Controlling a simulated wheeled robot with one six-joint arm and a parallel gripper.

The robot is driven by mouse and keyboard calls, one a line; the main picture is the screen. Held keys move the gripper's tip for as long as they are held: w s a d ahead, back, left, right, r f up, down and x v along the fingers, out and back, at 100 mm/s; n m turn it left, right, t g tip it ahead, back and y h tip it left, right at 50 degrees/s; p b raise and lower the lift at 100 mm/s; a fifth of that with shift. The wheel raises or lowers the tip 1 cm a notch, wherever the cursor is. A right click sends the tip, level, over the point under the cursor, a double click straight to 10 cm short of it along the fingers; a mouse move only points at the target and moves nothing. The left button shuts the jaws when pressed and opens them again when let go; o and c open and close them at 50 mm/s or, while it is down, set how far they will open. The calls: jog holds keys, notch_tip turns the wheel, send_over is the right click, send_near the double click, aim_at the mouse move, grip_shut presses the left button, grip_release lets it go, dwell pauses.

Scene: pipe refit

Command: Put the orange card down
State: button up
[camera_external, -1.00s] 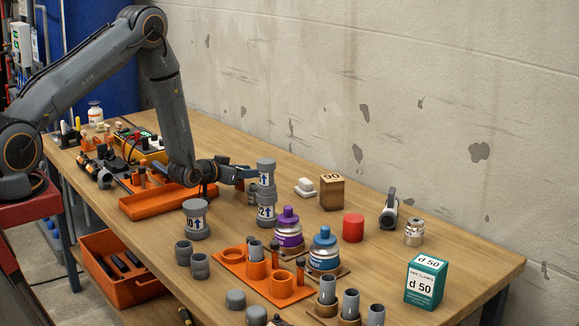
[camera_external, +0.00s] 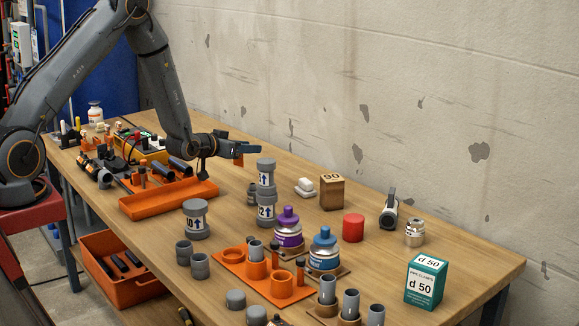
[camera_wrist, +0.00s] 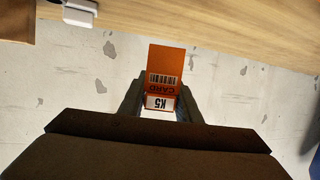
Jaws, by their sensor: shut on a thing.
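The orange card (camera_wrist: 166,62) stands out between the fingers in the wrist view, with a white "K5" label and a barcode, printed upside down. My gripper (camera_wrist: 163,103) is shut on its labelled end. In the external view my gripper (camera_external: 243,148) is in the air above the workbench, behind and to the left of the stacked grey pipe fittings (camera_external: 266,190). A small orange edge of the card (camera_external: 239,161) shows below the fingers there. The card touches nothing but the gripper.
An orange tray (camera_external: 165,203) lies left of the fittings. Purple-capped (camera_external: 289,228) and blue-capped (camera_external: 324,250) bottles, a wooden block (camera_external: 332,193), a red cylinder (camera_external: 353,228) and a teal box (camera_external: 425,282) stand on the workbench (camera_external: 460,255). Bare wood lies along the wall.

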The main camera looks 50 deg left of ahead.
jog(key=s+a+r+n+g+y+p, duration=0.1)
jog(key=s+a+n+g+y, duration=0.2)
jog(key=s, duration=0.8)
jog(key=s+a+r+n+g+y+p, duration=0.15)
jog(key=s+a+n+y, duration=0.3)
jog(key=s, duration=0.65)
jog(key=shift+m+t, duration=0.35)
jog(key=shift+m, duration=0.1)
jog(key=shift+a+f+p, duration=0.1)
jog(key=shift+f+p, duration=0.25)
jog(key=shift+f, duration=4.5)
jog(key=o, duration=0.6)
jog(key=shift+f, duration=0.15)
jog(key=o, duration=0.4)
